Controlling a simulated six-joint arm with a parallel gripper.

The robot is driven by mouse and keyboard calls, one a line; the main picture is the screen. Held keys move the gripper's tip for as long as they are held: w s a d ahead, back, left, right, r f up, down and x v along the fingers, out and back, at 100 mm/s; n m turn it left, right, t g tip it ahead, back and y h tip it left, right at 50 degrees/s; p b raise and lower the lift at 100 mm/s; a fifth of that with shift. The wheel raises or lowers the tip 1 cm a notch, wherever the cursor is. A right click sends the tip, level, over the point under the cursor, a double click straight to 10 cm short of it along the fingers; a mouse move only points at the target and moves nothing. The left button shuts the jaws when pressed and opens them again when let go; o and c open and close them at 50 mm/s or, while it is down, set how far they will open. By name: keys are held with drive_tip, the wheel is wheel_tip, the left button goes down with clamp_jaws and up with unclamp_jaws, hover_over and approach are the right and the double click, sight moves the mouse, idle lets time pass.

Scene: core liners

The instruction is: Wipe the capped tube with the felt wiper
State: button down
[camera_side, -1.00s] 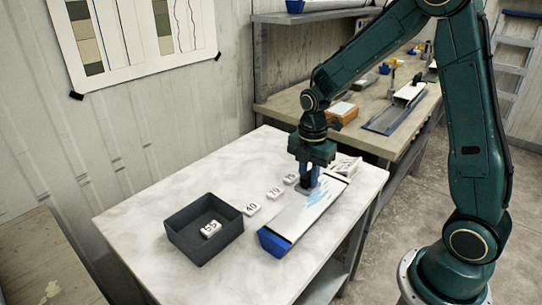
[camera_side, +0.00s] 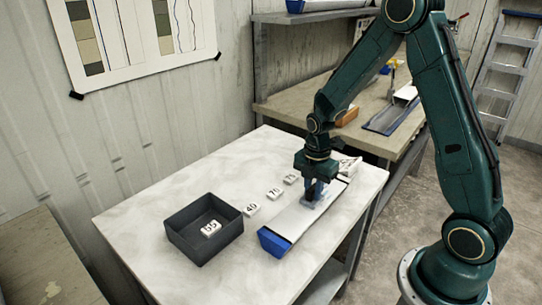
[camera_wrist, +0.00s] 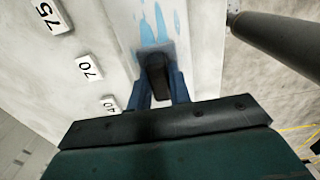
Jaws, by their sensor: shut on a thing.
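The capped tube (camera_side: 290,226) lies lengthwise on the pale table, a long white piece with a blue cap (camera_side: 273,242) at its near end. Light blue streaks (camera_wrist: 153,27) show on it in the wrist view, just ahead of the wiper. My gripper (camera_side: 312,191) is over the tube's far half, pointing down. Its blue fingers (camera_wrist: 157,92) are shut on the dark handle of the felt wiper (camera_wrist: 154,63). The wiper's grey pad is down at the tube's surface; whether it presses there is hard to tell. The arm hides part of the tube's far end.
A dark open tray (camera_side: 184,243) holds a tag marked 55 (camera_side: 211,228). Tags marked 40 (camera_side: 251,209), 70 (camera_side: 274,193) and 75 (camera_side: 291,179) lie in a row left of the tube. A white labelled piece (camera_side: 350,166) is at the tube's far end.

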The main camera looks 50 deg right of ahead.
drive_tip(key=shift+d, duration=5.7)
drive_tip(key=shift+a, duration=7.3)
wheel_tip(320, 180, up, 8)
drive_tip(key=shift+d, duration=0.1)
